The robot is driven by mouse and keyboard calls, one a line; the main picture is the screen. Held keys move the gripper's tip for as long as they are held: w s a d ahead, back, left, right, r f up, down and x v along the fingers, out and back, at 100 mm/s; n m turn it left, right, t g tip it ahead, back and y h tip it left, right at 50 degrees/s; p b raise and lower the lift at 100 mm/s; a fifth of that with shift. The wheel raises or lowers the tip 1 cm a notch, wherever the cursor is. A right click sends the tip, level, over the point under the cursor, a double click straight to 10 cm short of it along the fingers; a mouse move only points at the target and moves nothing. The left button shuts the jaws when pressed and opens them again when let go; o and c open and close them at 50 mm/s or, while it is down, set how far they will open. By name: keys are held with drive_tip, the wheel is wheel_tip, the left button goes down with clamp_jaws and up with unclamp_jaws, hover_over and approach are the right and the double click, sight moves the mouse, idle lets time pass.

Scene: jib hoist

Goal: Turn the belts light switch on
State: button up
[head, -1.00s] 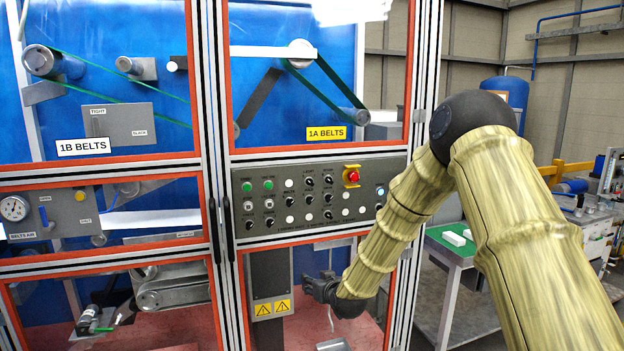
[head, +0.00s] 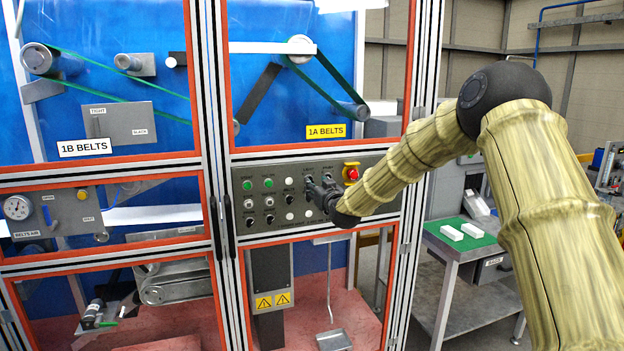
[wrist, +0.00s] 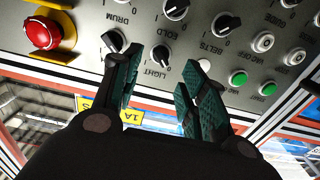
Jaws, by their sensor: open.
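My gripper (head: 318,186) is at the control panel (head: 272,226), its fingers pointing at the upper row of knobs. In the wrist view the picture is turned nearly upside down. There my gripper (wrist: 161,68) is open, with one finger on each side of a black knob (wrist: 160,54) labelled LIGHT. The knob has 0 and 1 marks and a pale pointer line. I cannot tell whether the fingers touch it. The word "belts" does not show on the LIGHT label. A separate knob (wrist: 226,24) labelled BELTS is to its right in that view.
Another black knob (wrist: 113,40) sits close beside the left finger. A red stop button (wrist: 42,34) on a yellow base lies beyond it. Green buttons (wrist: 238,78) are on the other side. Orange-edged frames (head: 223,80) surround the panel.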

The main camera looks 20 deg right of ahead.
drive_tip(key=shift+w+a+p, duration=0.1)
drive_tip(key=shift+w+p, duration=0.9)
drive_tip(key=shift+w, duration=1.8)
drive_tip(key=c, duration=0.9)
